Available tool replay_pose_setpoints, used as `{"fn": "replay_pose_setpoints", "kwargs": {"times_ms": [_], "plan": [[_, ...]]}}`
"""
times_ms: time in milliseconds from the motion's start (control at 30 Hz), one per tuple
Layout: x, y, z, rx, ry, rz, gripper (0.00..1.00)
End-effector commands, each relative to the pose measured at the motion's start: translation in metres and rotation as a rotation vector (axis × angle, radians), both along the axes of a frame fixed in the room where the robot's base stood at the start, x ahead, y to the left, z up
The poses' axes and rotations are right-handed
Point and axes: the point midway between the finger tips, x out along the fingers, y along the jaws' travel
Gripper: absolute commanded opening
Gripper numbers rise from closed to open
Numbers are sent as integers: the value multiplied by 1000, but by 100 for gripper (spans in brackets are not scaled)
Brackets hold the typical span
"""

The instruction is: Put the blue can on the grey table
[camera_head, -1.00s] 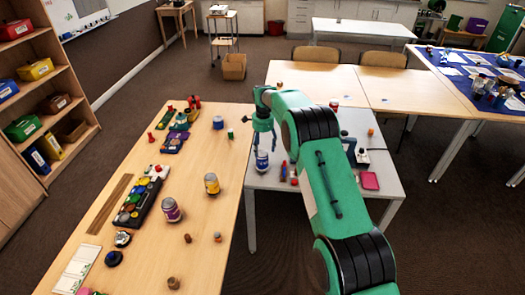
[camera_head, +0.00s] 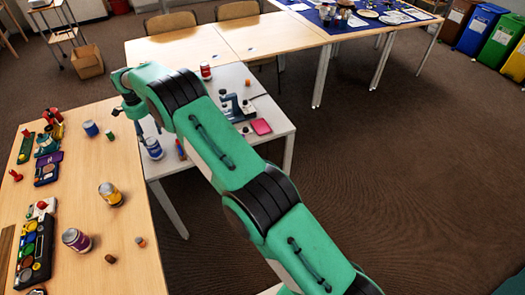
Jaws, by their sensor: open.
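A blue-and-white can (camera_head: 154,148) stands upright on the grey table (camera_head: 178,168), near its left edge beside the wooden table. My gripper (camera_head: 136,116) is open and empty, pointing down, up and to the left of this can in the picture and apart from it. The fingertips are small and partly hidden by my arm. A smaller blue cylinder (camera_head: 90,128) stands on the wooden table to the left.
The wooden table (camera_head: 120,235) holds a yellow can (camera_head: 110,194), a purple can (camera_head: 76,240) and paint trays. On the grey table are a red can (camera_head: 206,71), a blue device (camera_head: 236,108) and a pink item (camera_head: 261,126). Open floor lies right.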

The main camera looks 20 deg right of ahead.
Motion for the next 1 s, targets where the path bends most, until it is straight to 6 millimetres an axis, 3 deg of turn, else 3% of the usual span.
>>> {"fn": "replay_pose_setpoints", "kwargs": {"times_ms": [267,467,767,1000], "plan": [[-7,-20,53,7,-27,44,68],[-23,-45,114,13,-59,104,68],[-62,-86,200,14,-108,202,68],[-103,-120,261,11,-149,280,68]]}}
